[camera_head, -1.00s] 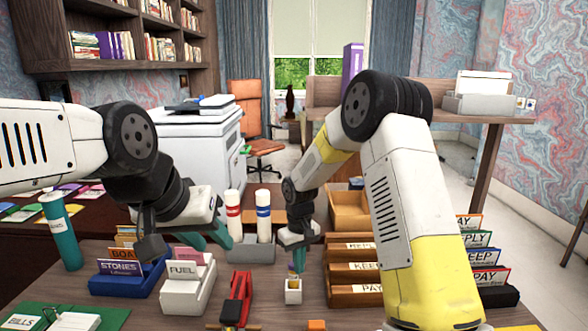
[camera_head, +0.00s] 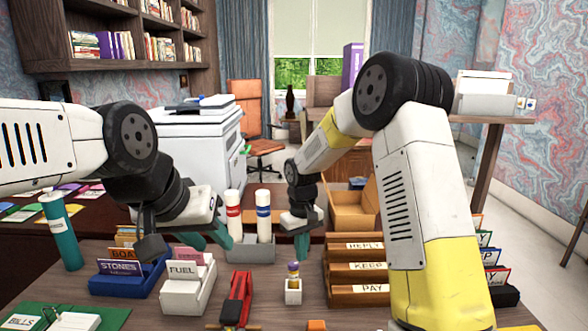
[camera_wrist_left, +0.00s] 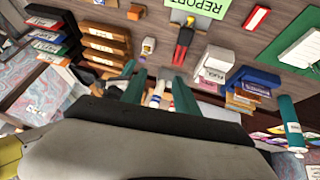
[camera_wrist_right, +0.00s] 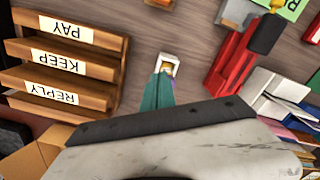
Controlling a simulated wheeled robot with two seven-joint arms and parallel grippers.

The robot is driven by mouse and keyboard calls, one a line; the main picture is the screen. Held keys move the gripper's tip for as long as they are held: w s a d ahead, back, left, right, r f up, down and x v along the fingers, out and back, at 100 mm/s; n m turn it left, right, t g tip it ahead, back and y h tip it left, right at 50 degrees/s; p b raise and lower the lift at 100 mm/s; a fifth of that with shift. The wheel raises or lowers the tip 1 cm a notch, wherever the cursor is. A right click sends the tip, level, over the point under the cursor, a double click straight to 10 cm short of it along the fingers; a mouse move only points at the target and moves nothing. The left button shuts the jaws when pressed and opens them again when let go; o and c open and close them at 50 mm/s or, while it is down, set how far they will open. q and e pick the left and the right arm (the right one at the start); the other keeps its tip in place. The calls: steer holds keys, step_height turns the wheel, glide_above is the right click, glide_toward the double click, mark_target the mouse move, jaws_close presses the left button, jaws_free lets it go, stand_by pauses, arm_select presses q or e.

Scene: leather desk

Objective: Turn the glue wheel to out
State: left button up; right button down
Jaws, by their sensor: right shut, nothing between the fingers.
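A small white holder (camera_head: 293,292) stands on the desk with a short purple and yellow piece (camera_head: 293,268) upright in it, probably the glue wheel; its setting is too small to read. The holder also shows in the left wrist view (camera_wrist_left: 148,46) and right wrist view (camera_wrist_right: 168,64). My right gripper (camera_head: 302,255) is shut and empty, just above and behind the piece, apart from it in the head view. In the right wrist view its teal fingertips (camera_wrist_right: 161,76) overlap the holder's near end. My left gripper (camera_head: 215,240) is open and empty, left of the white tubes; its fingers stand apart (camera_wrist_left: 155,80).
Two white tubes (camera_head: 263,212) stand in a grey holder (camera_head: 250,252) behind the piece. Wooden trays marked REPLY, KEEP and PAY (camera_head: 358,295) stand to the right. A red stapler-like tool (camera_head: 237,297) and a white FUEL card box (camera_head: 187,290) are to the left.

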mark_target(294, 266)
steer(key=shift+r, duration=0.55)
